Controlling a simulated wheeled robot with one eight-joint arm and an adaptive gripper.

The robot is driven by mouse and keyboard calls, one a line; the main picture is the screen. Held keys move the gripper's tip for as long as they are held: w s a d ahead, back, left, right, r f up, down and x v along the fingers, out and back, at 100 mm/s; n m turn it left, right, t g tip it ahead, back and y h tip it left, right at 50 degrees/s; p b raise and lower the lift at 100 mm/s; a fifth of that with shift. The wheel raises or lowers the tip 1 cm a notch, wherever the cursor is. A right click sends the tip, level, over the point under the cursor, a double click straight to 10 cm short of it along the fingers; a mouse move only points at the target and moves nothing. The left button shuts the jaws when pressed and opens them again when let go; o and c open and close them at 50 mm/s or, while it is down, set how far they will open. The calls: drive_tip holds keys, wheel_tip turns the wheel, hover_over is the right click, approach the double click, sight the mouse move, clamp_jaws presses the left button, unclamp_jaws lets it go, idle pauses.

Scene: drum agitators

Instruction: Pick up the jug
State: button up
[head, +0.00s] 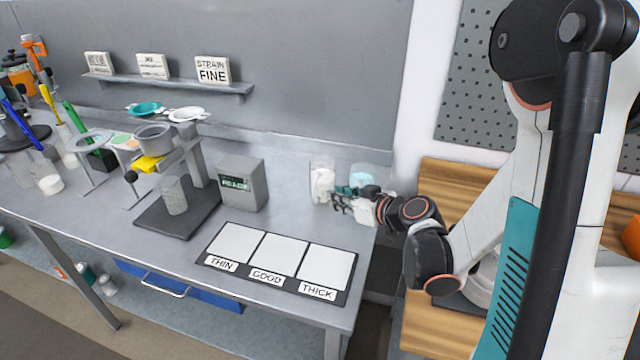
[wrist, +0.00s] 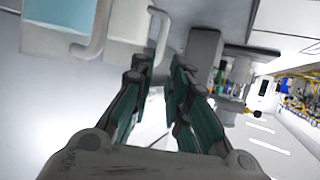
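A clear jug with white contents (head: 321,184) stands at the right end of the bench. A second clear jug with pale blue contents (head: 363,173) stands just right of it, partly behind my gripper (head: 343,200). In the wrist view, the blue jug (wrist: 60,32) is at the upper left, and the white jug (wrist: 122,55) is beside it. The white jug's handle (wrist: 161,35) lies just beyond the fingertips, near the gap. My gripper (wrist: 166,80) is open with nothing between its fingers. Whether a finger touches the handle I cannot tell.
A dark mat with THIN, GOOD and THICK panels (head: 276,258) lies near the bench's front edge. A grey display box (head: 241,184) and a stand with a metal cup (head: 154,138) are farther left. The bench surface between mat and jugs is clear.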

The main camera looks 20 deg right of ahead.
sight(316, 191)
drive_tip(key=b+x, duration=0.2)
drive_tip(key=x, duration=1)
drive_tip(key=shift+a+f+b, duration=0.1)
drive_tip(key=shift+a+b, duration=0.05)
drive_tip(key=shift+b, duration=0.2)
drive_tip(key=shift+s, duration=0.1)
clamp_jaws()
